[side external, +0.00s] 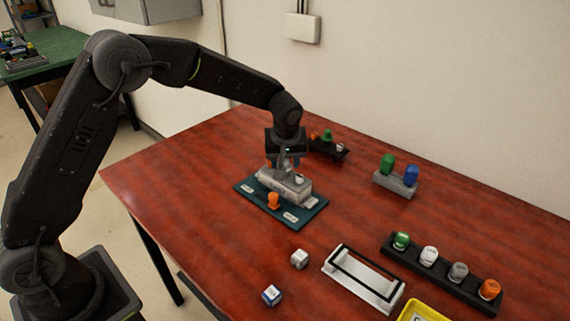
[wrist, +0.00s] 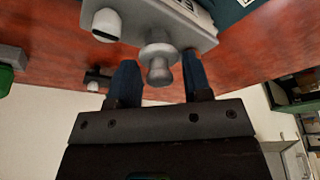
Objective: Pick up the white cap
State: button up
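A white cap (wrist: 106,24) sits on a light grey block (wrist: 150,22) in the wrist view, to the left of a grey knob (wrist: 158,65). In the side view the block (side external: 283,185) rests on a dark teal board (side external: 247,190). Another white cap (side external: 429,256) sits in a black rack at the right, and a small white piece (side external: 340,147) is on the back black rack. My gripper (wrist: 160,77) is open, its two blue fingers on either side of the grey knob with gaps visible. In the side view my gripper (side external: 285,162) is just above the block.
Green, grey and orange caps stand in the right black rack (side external: 455,287). A grey holder (side external: 396,183) bears green and blue pieces. An orange piece (side external: 273,201) is on the board. The left tabletop is clear.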

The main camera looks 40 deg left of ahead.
jog(key=c, duration=0.5)
jog(key=shift+r, duration=0.15)
